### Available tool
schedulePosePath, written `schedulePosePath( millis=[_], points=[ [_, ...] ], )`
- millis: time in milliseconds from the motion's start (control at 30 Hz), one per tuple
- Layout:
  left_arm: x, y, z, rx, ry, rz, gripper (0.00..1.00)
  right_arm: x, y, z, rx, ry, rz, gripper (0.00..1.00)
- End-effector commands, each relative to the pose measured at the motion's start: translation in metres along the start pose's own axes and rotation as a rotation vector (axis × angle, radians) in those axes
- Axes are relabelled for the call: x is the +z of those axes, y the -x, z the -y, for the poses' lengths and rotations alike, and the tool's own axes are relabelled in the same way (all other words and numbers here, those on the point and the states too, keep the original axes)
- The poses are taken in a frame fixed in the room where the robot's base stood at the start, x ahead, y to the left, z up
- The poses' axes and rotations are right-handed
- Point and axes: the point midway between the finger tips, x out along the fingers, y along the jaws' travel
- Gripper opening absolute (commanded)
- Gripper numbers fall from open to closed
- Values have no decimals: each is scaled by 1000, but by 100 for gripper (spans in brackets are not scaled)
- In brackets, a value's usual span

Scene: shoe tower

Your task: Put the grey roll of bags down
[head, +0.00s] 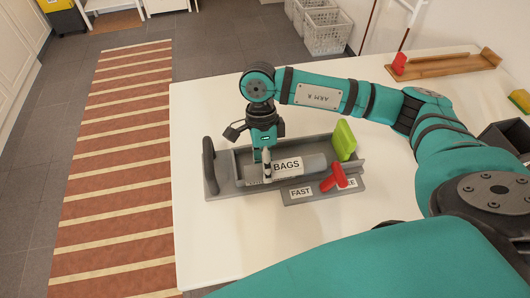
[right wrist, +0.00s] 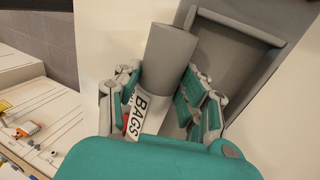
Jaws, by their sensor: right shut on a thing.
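The grey roll of bags (head: 310,165) has a white "BAGS" label and lies lengthwise over the grey tray (head: 213,191) in the head view. My right gripper (head: 267,167) reaches down from above and is shut on the roll near its label. In the right wrist view the roll (right wrist: 172,55) sits between the two fingers of my right gripper (right wrist: 160,88), with the tray (right wrist: 238,48) beside and beyond it. I cannot tell whether the roll touches the tray. My left gripper is out of view.
A dark upright handle (head: 209,165) stands at the tray's left end, and a green block (head: 344,140) at its right. A red T-shaped piece (head: 334,178) is at the front by a partly covered "FAST" label (head: 300,193). The white table (head: 215,240) is clear in front and left.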

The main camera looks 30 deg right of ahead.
Motion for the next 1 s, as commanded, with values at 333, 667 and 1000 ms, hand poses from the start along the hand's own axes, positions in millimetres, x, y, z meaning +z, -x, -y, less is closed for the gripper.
schedulePosePath(
  millis=[333, 667, 1000],
  points=[
    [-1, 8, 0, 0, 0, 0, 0, -5, 10, 41, -1, -1, 0, 3],
    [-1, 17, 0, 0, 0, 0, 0, -6, -18, 59, 1, 1, -1, 3],
    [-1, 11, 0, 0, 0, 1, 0, -6, -23, 60, 0, 1, -1, 3]
  ],
)
